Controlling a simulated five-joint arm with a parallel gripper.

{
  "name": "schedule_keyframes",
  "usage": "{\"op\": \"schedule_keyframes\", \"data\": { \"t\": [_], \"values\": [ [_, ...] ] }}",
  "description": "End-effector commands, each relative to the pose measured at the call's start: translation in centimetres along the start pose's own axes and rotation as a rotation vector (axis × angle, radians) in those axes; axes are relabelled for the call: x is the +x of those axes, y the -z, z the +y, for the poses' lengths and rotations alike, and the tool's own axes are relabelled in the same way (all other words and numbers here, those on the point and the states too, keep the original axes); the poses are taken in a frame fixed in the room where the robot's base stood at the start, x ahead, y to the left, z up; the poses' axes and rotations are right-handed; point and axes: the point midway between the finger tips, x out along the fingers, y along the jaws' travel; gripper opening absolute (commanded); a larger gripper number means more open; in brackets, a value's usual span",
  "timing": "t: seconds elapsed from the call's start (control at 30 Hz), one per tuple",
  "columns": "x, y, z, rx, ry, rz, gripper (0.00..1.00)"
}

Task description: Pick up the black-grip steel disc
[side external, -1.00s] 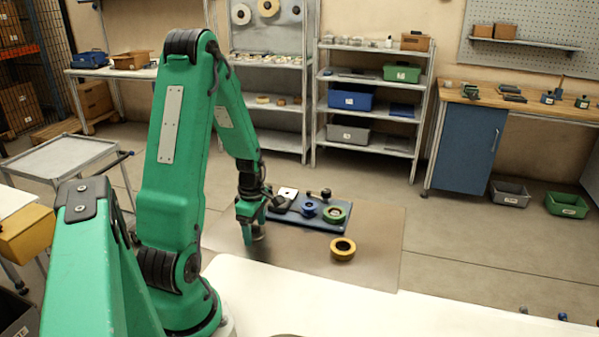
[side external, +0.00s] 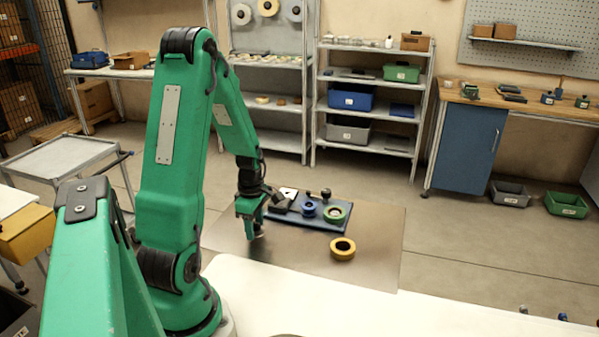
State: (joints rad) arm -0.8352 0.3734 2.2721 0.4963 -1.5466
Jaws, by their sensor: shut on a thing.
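My gripper (side external: 252,233) is green and points down over the left part of the grey-brown mat. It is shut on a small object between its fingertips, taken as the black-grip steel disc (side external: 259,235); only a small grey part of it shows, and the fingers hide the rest. I cannot tell from this angle how far it is off the mat.
A blue board (side external: 318,222) lies right of my gripper. The mat's right side is clear.

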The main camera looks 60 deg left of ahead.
Motion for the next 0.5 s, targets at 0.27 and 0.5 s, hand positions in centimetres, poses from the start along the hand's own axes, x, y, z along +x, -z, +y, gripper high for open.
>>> {"op": "schedule_keyframes", "data": {
  "t": [0.27,0.5],
  "values": [
    [-2.9,0.0,0.1,0.000,-0.005,0.000,0.21],
    [-5.2,-3.0,-1.5,0.007,-0.005,0.000,0.21]
  ]
}}
